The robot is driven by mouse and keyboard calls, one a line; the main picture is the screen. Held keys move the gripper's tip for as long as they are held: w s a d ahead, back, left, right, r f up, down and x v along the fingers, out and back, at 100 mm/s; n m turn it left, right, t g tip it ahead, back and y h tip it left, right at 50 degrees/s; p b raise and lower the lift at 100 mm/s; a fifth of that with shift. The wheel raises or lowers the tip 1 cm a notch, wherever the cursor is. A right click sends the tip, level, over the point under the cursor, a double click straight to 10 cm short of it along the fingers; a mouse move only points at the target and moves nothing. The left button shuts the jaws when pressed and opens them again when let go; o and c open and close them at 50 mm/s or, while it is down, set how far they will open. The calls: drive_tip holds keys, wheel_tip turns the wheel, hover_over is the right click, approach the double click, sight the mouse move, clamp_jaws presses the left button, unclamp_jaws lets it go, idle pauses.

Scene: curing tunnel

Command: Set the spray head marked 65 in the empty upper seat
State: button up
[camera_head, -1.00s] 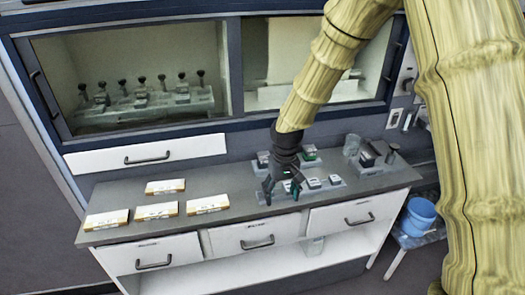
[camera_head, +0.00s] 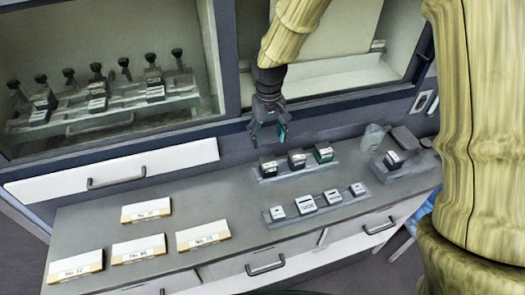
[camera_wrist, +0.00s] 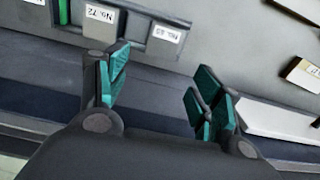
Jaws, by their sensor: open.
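I cannot tell which spray head is marked 65. A stepped rack (camera_head: 115,122) with several knobbed heads stands in the cabinet; its empty upper seat is unclear.
A front rack (camera_head: 318,211) holds several small labelled blocks. Several number cards, including one card (camera_head: 147,211), lie on the left counter. The cabinet frame (camera_head: 228,60) is close behind my gripper.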

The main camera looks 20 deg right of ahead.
drive_tip(key=b, duration=0.3)
hover_over(269, 162)
drive_tip(key=s, duration=0.2)
drive_tip(key=shift+f, duration=0.85)
drive_tip(key=shift+s+f+b, duration=0.1)
drive_tip(key=shift+f+b, duration=0.2)
drive_tip(key=shift+b, duration=0.1)
drive_tip(key=w+f, duration=0.1)
drive_tip(key=f, duration=0.1)
drive_tip(key=w+f+b, duration=0.2)
drive_tip(key=f, duration=0.1)
drive_tip(key=shift+w+f, duration=0.3)
drive_tip(key=shift+w, duration=0.1)
drive_tip(key=shift+s+f, duration=0.2)
drive_tip(key=shift+f, duration=0.05)
drive_tip(key=shift+s+f, duration=0.1)
drive_tip(key=shift+s, duration=0.2)
drive_tip(key=shift+s+r, duration=0.25)
drive_tip(key=shift+s, duration=0.5)
drive_tip(key=shift+w+f, duration=0.6)
drive_tip(key=shift+w, duration=0.25)
drive_tip(key=shift+c, duration=0.5)
drive_tip(key=shift+s+r, duration=0.35)
drive_tip(key=shift+s, duration=0.1)
drive_tip(key=c, duration=0.5)
drive_tip(key=shift+w+f, duration=0.15)
drive_tip(key=c, duration=0.5)
wheel_tip(269, 162, up, 6)
drive_tip(key=p, duration=0.5)
